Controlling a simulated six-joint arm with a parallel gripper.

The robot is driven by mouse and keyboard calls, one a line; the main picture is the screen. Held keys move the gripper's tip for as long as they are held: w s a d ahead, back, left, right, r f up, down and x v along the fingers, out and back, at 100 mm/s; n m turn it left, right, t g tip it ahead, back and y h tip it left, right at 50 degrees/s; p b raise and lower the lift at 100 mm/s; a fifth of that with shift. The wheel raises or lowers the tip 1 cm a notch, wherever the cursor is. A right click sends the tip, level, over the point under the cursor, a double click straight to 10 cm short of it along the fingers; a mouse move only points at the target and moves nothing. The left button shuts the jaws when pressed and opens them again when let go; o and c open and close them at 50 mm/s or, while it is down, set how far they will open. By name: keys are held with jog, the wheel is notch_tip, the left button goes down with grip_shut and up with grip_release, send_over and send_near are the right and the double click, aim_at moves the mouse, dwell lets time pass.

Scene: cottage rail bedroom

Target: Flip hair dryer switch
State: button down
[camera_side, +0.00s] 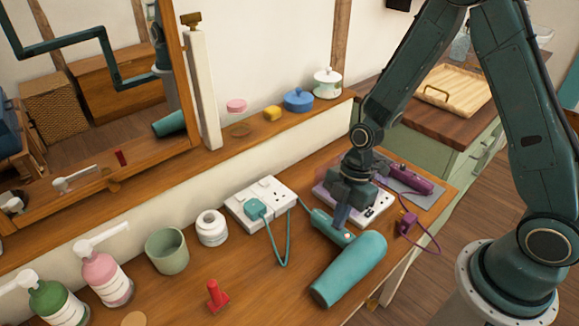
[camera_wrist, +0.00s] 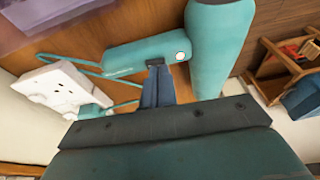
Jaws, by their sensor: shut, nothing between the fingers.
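A teal hair dryer (camera_side: 350,270) lies on the wooden table. Its barrel points to the front and its handle to the back left; it also shows in the wrist view (camera_wrist: 217,50). In the wrist view the fingertips (camera_wrist: 156,64) are at the handle, just left of the switch. I cannot tell whether they touch the handle.
A white socket block (camera_side: 262,200) holds the dryer's teal plug (camera_side: 256,209), with its cord looping toward the dryer. A green cup (camera_side: 167,250), white jar (camera_side: 211,228) and red object (camera_side: 217,296) stand left.

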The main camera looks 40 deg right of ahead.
dwell(0.4)
jog(key=shift+w+r, duration=0.15)
jog(key=shift+r, duration=0.5)
jog(key=w+v, duration=0.3)
jog(key=v, duration=0.9)
jog(key=shift+a+r, duration=0.15)
jog(key=shift+a, duration=0.2)
jog(key=shift+r, duration=0.1)
jog(key=s+d+r+m+t+h, duration=0.3)
jog(key=s+r+m+t, duration=0.3)
jog(key=s+r+m, duration=0.9)
jog(key=shift+s+d+m, duration=0.45)
jog(key=shift+s+m, duration=0.85)
jog(key=shift+s, duration=0.65)
